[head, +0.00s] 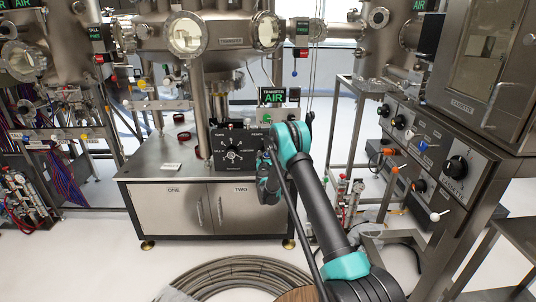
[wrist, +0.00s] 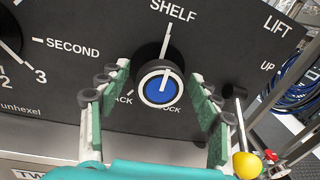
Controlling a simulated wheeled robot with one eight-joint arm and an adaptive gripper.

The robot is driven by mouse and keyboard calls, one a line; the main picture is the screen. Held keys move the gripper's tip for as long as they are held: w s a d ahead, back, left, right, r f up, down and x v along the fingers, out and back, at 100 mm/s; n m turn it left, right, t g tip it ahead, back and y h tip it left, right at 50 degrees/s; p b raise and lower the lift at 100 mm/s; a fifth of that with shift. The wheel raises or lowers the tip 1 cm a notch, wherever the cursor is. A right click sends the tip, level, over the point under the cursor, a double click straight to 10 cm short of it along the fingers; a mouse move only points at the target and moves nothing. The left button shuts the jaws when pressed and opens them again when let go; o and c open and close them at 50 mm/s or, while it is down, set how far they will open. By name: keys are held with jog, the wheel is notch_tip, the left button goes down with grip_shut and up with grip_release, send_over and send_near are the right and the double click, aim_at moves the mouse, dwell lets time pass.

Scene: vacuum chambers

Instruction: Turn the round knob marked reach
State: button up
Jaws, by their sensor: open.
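A round knob (wrist: 160,86) with a blue face and a pale ring sits on a black panel in the wrist view. Its white mark points up toward SHELF; two lower labels are partly covered by my fingers. The word reach does not show in the wrist view, but small lettering like it is on the black control box (head: 228,165) in the head view, upper right. My gripper (wrist: 159,74) is open, one green-padded finger on each side of the knob, with gaps showing. In the head view my gripper (head: 268,182) hides the box's right part.
Another dial (wrist: 8,40), with SECOND and numbers, is at the wrist view's left edge. A LIFT control with a yellow-ended lever (wrist: 246,164) stands close right of my right finger. The box stands on a steel cabinet (head: 165,205). Coiled hose (head: 225,272) lies on the floor.

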jog(key=c, duration=1.1)
jog(key=shift+c, duration=0.2)
jog(key=shift+n, duration=0.3)
